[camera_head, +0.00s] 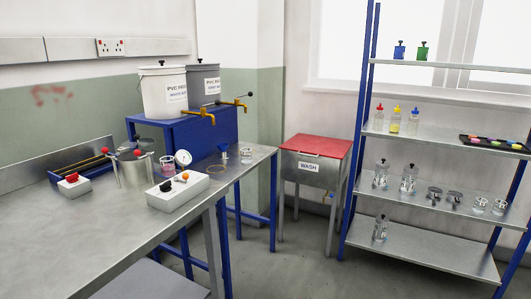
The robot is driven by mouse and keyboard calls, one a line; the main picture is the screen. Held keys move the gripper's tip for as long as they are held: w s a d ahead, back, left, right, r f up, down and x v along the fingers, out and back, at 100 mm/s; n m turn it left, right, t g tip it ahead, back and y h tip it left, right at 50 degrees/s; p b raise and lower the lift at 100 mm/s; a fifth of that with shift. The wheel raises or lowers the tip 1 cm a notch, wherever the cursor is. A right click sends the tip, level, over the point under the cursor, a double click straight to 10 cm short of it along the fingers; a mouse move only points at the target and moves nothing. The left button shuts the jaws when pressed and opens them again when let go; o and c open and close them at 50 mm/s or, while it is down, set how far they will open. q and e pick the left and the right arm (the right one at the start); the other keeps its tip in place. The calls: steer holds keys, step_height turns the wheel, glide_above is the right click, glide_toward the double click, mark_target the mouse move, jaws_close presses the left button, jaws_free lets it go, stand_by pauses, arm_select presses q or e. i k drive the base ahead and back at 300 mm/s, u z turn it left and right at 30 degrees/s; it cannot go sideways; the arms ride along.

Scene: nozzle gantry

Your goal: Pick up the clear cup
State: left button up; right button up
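A small clear cup (246,155) stands near the far right end of the steel bench (90,222), beside a small blue funnel-like piece (223,151). Another clear vessel (168,163), with pinkish contents, stands further left on the bench by a round dial gauge (183,158). Two more small clear cup-like vessels (480,204) and (499,207) stand on a shelf at the right. I cannot tell which of these the task means. Neither of my grippers is in view.
A white control box (178,190) and a metal pot (132,168) with red-knobbed rods occupy the bench. Two buckets with taps stand on a blue stand (190,135). A red-lidded wash bin (317,145) stands between bench and shelf rack (440,135). The near-left bench is clear.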

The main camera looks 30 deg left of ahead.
mark_target(246, 152)
steer(key=u, duration=0.2)
steer(key=i, duration=2.2)
steer(key=u, duration=1.8)
steer(key=i, duration=1.05)
steer(key=u, duration=1.05)
